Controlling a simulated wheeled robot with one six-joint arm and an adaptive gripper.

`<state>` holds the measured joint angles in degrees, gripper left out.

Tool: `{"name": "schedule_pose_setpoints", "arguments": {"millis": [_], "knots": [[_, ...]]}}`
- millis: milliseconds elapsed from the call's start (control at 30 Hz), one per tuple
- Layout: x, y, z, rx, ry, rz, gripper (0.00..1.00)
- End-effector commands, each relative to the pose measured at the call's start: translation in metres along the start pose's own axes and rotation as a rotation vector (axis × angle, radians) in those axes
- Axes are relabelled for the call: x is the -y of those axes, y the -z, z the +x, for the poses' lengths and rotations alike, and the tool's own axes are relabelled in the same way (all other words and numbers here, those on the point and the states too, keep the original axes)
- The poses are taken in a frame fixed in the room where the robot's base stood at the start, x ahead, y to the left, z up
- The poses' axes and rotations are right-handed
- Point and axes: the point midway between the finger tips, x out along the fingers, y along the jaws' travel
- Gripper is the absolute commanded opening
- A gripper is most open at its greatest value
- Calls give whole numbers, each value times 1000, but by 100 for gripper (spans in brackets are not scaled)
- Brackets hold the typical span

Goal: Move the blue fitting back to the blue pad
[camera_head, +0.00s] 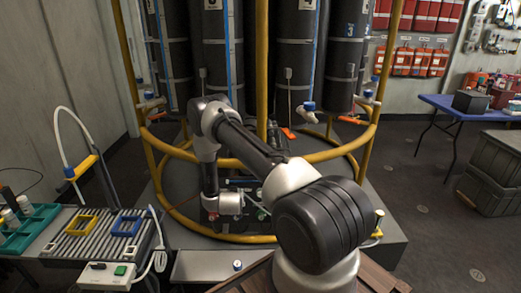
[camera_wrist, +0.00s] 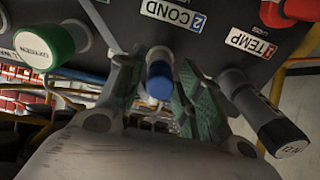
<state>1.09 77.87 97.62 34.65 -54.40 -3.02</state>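In the wrist view, the blue-ended fitting (camera_wrist: 159,82) hangs below a dark panel, by the port labelled 2 COND. My gripper (camera_wrist: 157,70) has its two green-padded fingers on either side of this fitting, with narrow gaps visible, so it looks open around it. Whether either pad touches the fitting is hard to tell. In the head view, a blue square frame, which looks like the blue pad (camera_head: 125,226), lies on the grey ribbed tray at the left, with nothing visible on it. My gripper is not clear in the head view, where my arm reaches toward the rig.
A green-capped fitting (camera_wrist: 45,46) and a black fitting (camera_wrist: 270,125) flank my gripper closely. A yellow square frame (camera_head: 82,225) lies beside the blue one. A yellow rail (camera_head: 215,238) rings the dark cylinders. A white hose arch (camera_head: 62,130) rises behind the tray.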

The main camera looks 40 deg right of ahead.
Motion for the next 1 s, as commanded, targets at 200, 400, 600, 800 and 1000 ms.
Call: {"name": "schedule_pose_setpoints", "arguments": {"millis": [200, 400, 600, 800, 1000], "knots": [[0, 0, 0, 0, 0, 0, 0], [0, 0, -2, 0, 0, 0, 0], [0, 0, -10, 1, 0, -1, 0], [0, 0, -18, 0, 0, 0, 0], [0, 0, -26, 1, 0, 0, 0]]}}
